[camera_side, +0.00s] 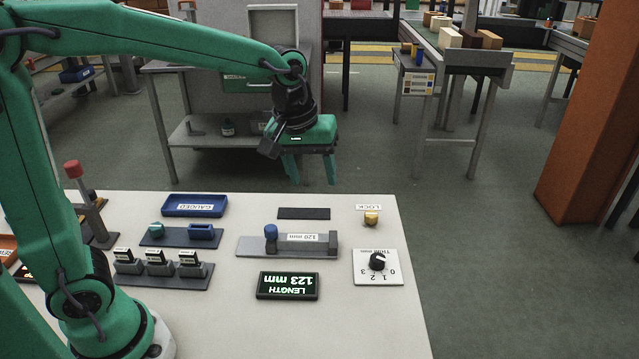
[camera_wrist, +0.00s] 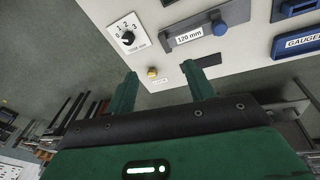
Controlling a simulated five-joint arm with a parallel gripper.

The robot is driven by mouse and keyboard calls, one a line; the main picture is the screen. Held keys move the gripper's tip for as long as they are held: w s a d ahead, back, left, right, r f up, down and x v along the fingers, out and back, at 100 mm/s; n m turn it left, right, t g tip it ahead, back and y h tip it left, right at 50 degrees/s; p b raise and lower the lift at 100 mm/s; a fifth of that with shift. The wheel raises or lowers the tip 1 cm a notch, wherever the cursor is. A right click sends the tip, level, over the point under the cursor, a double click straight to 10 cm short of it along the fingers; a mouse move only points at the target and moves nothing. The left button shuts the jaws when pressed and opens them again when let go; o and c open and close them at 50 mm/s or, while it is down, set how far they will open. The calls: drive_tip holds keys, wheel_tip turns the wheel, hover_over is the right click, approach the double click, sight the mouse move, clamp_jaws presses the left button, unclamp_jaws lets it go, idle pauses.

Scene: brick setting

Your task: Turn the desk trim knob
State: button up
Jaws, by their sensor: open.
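The trim knob (camera_side: 377,261) is a black dial on a white square plate (camera_side: 392,278) marked 0, 1, 2, 3, at the right front of the desk. In the wrist view the knob (camera_wrist: 128,38) shows at upper left, beyond the fingertips. My gripper (camera_side: 310,182) is open and empty, pointing down, high up over the far edge of the desk and well apart from the knob. Its two green fingers show in the wrist view (camera_wrist: 163,82) with nothing between them. Which number the knob points at is hard to tell.
A yellow lock knob (camera_side: 371,218) sits behind the trim plate. A grey gauge (camera_side: 290,243) labelled 120 mm and a display (camera_side: 288,285) reading LENGTH 123 mm stand to its left. A blue GAUGED tray (camera_side: 195,206) is further left. The desk's right edge is close to the plate.

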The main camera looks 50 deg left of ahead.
drive_tip(key=w+d+f+n+g, duration=0.1)
drive_tip(key=w+d+f+n, duration=0.2)
drive_tip(key=w+d+f, duration=0.3)
drive_tip(key=n+g, duration=0.2)
drive_tip(key=n, duration=0.1)
hover_over(378, 258)
wheel_tip(378, 258, down, 8)
drive_tip(key=shift+f, duration=0.1)
drive_tip(key=shift+f, duration=3.9)
drive_tip(key=shift+c, duration=0.2)
drive_tip(key=c, duration=0.9)
